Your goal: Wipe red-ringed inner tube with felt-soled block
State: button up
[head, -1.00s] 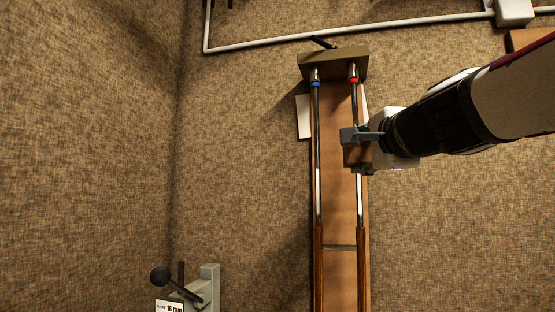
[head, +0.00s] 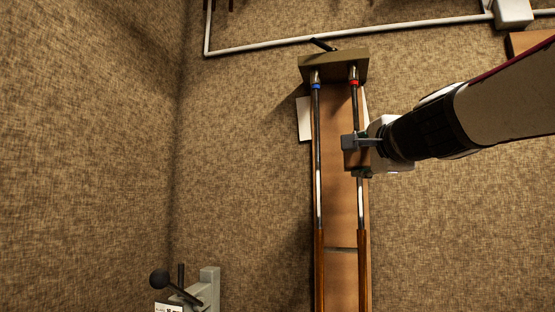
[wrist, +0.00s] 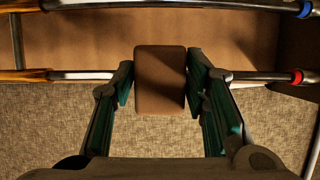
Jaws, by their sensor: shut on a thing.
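The red-ringed inner tube (head: 355,112) runs lengthwise along the right side of a wooden board, its red ring (head: 354,83) near the far end block. The ring also shows at the right of the wrist view (wrist: 297,77). My gripper (wrist: 160,72) is shut on the brown block (wrist: 160,90), one finger on each side. In the head view the block (head: 356,160) lies over the middle of that tube. The felt sole is hidden, and I cannot tell whether it touches the tube.
A parallel blue-ringed tube (head: 317,120) lies to the left. Both tubes meet an olive end block (head: 332,65). A white card (head: 304,118) lies beside the board. A grey fixture with a black knob (head: 159,279) stands at the lower left.

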aim_at(356, 99)
jog(key=shift+w+d, duration=0.3)
jog(key=shift+w, duration=0.65)
jog(key=shift+r, duration=0.15)
jog(key=r+p, duration=0.2)
jog(key=r, duration=0.1)
jog(key=shift+s+p, duration=0.2)
jog(key=shift+p, duration=0.2)
jog(key=shift+w+d+r+p, duration=0.1)
jog(key=shift+r+p, duration=1.3)
jog(key=shift+w+r+p, duration=0.1)
jog(key=shift+r+p, duration=1.25)
jog(key=shift+r, duration=0.05)
jog(key=shift+w+r+p, duration=0.1)
jog(key=shift+r+p, duration=0.55)
jog(key=shift+p, duration=0.05)
jog(key=shift+c, duration=1)
notch_tip(356, 99, up, 3)
jog(key=p, duration=0.3)
jog(key=shift+w+f, duration=0.1)
jog(key=shift+f, duration=0.05)
